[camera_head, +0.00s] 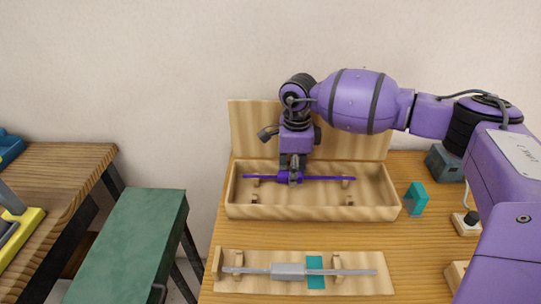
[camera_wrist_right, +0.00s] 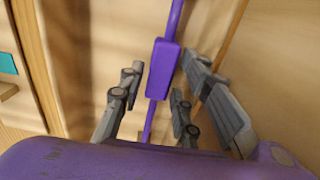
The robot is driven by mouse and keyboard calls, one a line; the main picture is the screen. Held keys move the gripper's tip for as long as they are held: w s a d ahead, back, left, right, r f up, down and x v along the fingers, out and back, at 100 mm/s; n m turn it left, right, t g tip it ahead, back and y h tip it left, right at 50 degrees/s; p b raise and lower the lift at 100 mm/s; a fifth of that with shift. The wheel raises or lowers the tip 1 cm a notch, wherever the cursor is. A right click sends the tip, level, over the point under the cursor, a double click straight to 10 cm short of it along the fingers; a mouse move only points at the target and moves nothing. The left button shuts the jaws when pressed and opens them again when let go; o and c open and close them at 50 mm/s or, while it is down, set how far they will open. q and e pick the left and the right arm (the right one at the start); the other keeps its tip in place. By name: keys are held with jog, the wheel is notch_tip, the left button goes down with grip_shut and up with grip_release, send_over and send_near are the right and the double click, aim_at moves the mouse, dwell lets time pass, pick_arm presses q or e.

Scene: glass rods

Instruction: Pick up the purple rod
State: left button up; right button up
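The purple rod (camera_head: 325,178) lies level across supports in the wooden box (camera_head: 310,208), with a thicker purple block at its middle. In the right wrist view the rod's block (camera_wrist_right: 163,68) shows between the fingers of my right gripper (camera_wrist_right: 160,88), with a gap on either side. In the head view my right gripper (camera_head: 291,174) points down at the rod's middle and hides part of it. The right gripper is open around the block. My left gripper is in neither view.
A grey rod (camera_head: 350,272) with a grey block lies on a wooden rack (camera_head: 375,287) in front of the box. A teal bracket (camera_head: 416,198) stands right of the box. A green bench (camera_head: 130,240) and another table (camera_head: 60,165) are at left.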

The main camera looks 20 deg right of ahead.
jog(key=shift+f, duration=0.1)
jog(key=shift+c, duration=0.3)
grip_shut()
